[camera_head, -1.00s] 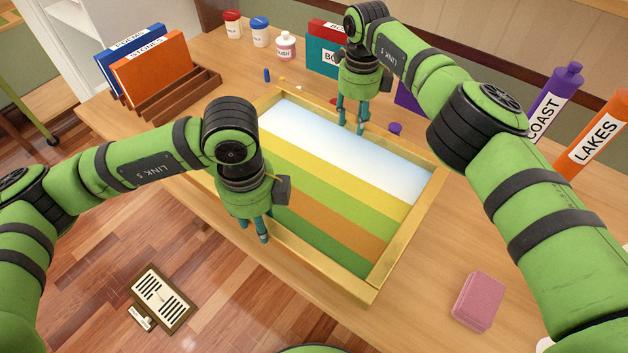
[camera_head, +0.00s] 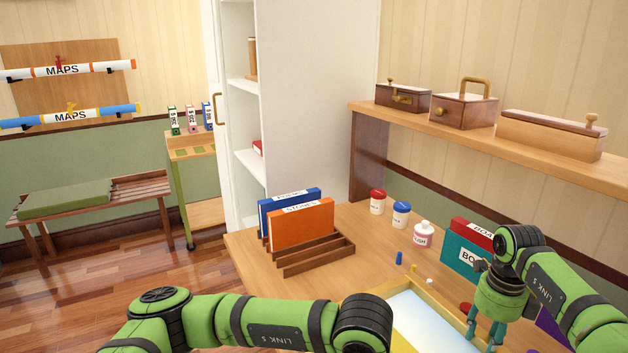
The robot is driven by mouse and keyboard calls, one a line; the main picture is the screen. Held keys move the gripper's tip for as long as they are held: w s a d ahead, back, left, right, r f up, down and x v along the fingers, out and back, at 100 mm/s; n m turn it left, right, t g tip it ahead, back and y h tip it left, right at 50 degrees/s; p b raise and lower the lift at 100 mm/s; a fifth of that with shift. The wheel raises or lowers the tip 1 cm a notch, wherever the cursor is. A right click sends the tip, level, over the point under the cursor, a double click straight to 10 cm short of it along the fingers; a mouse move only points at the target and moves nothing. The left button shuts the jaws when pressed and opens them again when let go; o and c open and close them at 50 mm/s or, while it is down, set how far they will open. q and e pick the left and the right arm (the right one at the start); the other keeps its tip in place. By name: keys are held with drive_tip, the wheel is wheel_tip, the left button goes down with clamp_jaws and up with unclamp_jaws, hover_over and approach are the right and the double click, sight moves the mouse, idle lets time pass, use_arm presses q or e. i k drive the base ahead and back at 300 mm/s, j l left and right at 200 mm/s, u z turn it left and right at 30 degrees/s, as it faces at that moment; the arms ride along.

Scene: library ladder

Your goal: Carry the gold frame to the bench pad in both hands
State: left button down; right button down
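The gold frame (camera_head: 441,310) shows only in part at the bottom edge, with a pale blue and yellow picture inside it. It lies on the wooden table. The bench pad (camera_head: 80,198) is a flat green cushion on a slatted wooden bench (camera_head: 146,190) at the far left.
A book rack (camera_head: 318,260) with blue and orange books stands on the table (camera_head: 375,235), near several jars (camera_head: 401,214) and upright books (camera_head: 468,250). A white cabinet (camera_head: 315,100) and green cart (camera_head: 190,150) stand behind. Open wooden floor (camera_head: 130,270) lies before the bench.

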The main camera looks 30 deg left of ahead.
sight(65, 198)
drive_tip(key=k+j, duration=0.1)
drive_tip(key=j, duration=0.2)
drive_tip(key=k+j, duration=0.25)
drive_tip(key=j, duration=0.3)
drive_tip(key=k+j+u, duration=0.1)
drive_tip(key=j, duration=0.3)
drive_tip(key=k+j+u, duration=0.1)
drive_tip(key=j, duration=0.3)
drive_tip(key=j+u, duration=0.15)
drive_tip(key=j, duration=0.25)
drive_tip(key=j+u, duration=0.15)
drive_tip(key=j, duration=0.3)
drive_tip(key=i+j+u, duration=0.15)
drive_tip(key=j, duration=0.35)
drive_tip(key=j+u, duration=0.15)
drive_tip(key=j, duration=0.3)
drive_tip(key=i+j+u, duration=0.3)
drive_tip(key=i+j, duration=0.35)
drive_tip(key=i+j+u, duration=0.3)
drive_tip(key=i, duration=0.45)
drive_tip(key=i+j+u, duration=0.1)
drive_tip(key=i+u, duration=0.2)
drive_tip(key=i, duration=0.4)
drive_tip(key=i+l+u, duration=0.3)
drive_tip(key=i+l, duration=0.2)
drive_tip(key=i, duration=0.25)
drive_tip(key=i+l+u, duration=0.25)
drive_tip(key=i+l, duration=0.4)
